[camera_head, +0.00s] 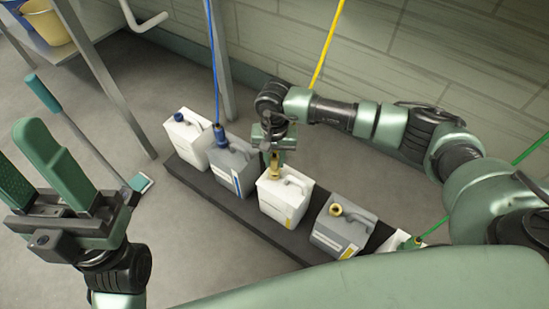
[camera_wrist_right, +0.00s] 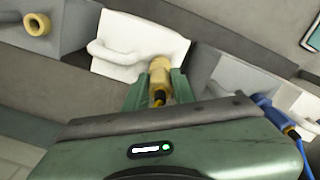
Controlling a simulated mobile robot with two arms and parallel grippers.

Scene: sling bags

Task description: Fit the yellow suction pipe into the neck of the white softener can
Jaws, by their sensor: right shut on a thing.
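The white softener can (camera_head: 283,203) with a yellow label stands on the dark strip, mid-row. It also shows in the right wrist view (camera_wrist_right: 125,45). My right gripper (camera_head: 273,150) is directly over its neck, shut on the yellow suction pipe (camera_head: 275,165). In the right wrist view the yellow pipe piece (camera_wrist_right: 160,75) sits between the fingers, at the can's neck corner. The neck is hidden behind it, and I cannot tell how deep the pipe sits. The yellow hose (camera_head: 326,47) runs up behind my right arm. My left gripper (camera_head: 20,145) is open and empty at the left.
A grey can (camera_head: 338,237) with an open yellow neck stands to the right. A grey can (camera_head: 232,172) with a blue pipe and a white can (camera_head: 190,150) with a blue top stand left. A green pipe (camera_head: 410,242) is far right.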

